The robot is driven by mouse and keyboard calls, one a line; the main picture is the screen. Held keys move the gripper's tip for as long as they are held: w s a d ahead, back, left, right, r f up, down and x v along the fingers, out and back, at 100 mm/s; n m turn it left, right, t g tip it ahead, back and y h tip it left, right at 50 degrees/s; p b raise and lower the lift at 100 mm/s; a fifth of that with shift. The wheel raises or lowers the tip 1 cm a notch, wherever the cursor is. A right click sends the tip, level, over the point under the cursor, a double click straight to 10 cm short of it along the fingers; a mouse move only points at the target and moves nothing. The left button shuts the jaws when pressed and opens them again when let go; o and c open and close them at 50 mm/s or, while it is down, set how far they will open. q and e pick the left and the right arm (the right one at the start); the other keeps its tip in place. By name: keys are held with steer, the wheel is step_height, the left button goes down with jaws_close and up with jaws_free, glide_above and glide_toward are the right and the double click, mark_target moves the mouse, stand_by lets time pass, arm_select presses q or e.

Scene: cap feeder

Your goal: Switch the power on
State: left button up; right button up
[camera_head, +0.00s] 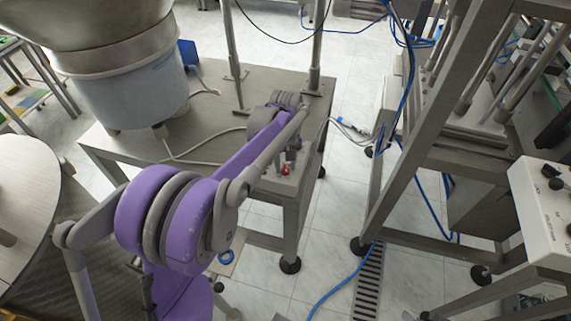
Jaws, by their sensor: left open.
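My left arm reaches from the lower left across the metal table (215,85). My left gripper (289,160) is small and partly hidden at the arm's far end, above a light grey control box (280,184) at the table's front right corner. The gripper is open. A red button or lamp (285,170) shows on the box, just below the gripper. I cannot tell whether the gripper touches the box. The power switch itself is not clearly visible; the arm hides part of the box top. My right gripper is not in view.
A large metal feeder bowl on a pale blue base (134,95) stands on the table's left. Two upright posts (317,45) rise at the back. A metal machine frame (405,150) and another control box with black knobs (540,212) stand to the right. Blue hoses cross the tiled floor.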

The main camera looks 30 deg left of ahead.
arm_select(q)
jaws_close()
stand_by(0.5)
steer(key=m, duration=0.5)
steer(key=shift+m+p, duration=0.3)
steer(key=shift+m, duration=0.1)
steer(key=m, duration=0.5)
steer(key=shift+m, duration=0.4)
jaws_free()
